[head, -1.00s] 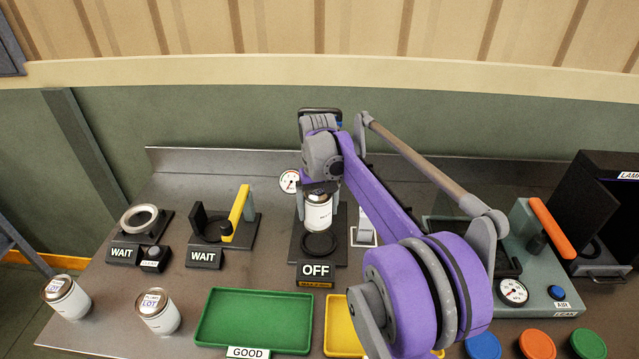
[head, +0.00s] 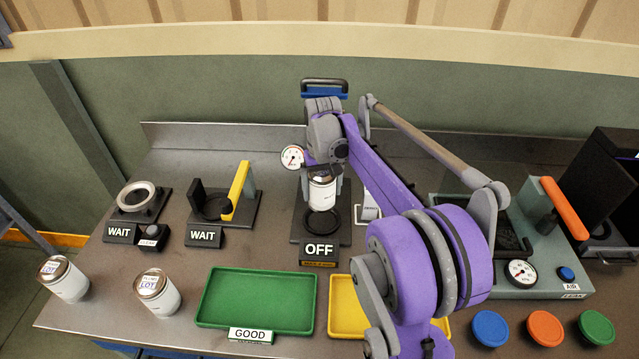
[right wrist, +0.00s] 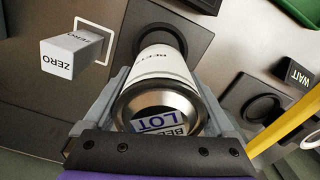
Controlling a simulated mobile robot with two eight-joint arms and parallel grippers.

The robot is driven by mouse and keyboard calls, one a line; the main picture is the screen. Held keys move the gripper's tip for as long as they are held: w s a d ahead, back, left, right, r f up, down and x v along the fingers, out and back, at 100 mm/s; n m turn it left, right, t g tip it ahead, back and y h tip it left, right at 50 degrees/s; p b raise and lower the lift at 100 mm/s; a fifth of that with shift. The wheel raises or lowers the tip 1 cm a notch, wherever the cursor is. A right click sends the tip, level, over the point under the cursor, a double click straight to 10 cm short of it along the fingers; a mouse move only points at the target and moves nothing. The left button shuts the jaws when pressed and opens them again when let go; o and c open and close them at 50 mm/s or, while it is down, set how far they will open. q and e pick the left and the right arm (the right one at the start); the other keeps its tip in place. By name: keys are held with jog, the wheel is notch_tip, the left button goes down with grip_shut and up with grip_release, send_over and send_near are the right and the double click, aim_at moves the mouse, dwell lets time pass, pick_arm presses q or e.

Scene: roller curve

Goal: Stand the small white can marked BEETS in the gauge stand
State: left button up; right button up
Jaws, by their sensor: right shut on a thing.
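The small white can (head: 322,194) is in my right gripper (head: 322,180), upright just above and behind the round black seat (head: 323,222) of the gauge stand. In the right wrist view the can (right wrist: 165,68) shows part of the word BEETS on its side and a LOT label on its metal lid, with a finger on each side. The gauge stand (head: 303,231) has a white dial (head: 292,158) and an OFF sign (head: 319,250) in front. A small gap seems to separate the can from the seat. My left gripper is out of view.
Two other white cans (head: 64,279) (head: 157,292) stand at front left. Two WAIT stations (head: 122,234) (head: 205,237) are left of the stand. A green tray (head: 207,300) and a yellow tray (head: 340,330) lie in front. A ZERO block (head: 369,206) stands close to the right.

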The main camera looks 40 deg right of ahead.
notch_tip(320, 180, down, 4)
jog(key=shift+r+b, duration=0.1)
jog(key=shift+b, duration=0.65)
jog(key=shift+f+b, duration=0.7)
jog(key=shift+f, duration=0.7)
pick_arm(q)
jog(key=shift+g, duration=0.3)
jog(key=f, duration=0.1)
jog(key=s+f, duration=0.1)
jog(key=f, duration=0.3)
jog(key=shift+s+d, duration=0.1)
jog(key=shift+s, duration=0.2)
pick_arm(e)
jog(key=shift+f, duration=0.2)
jog(key=shift+s, duration=0.1)
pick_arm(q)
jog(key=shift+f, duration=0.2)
pick_arm(e)
jog(key=shift+f, duration=0.2)
jog(key=o, duration=1.5)
jog(key=shift+o, duration=0.2)
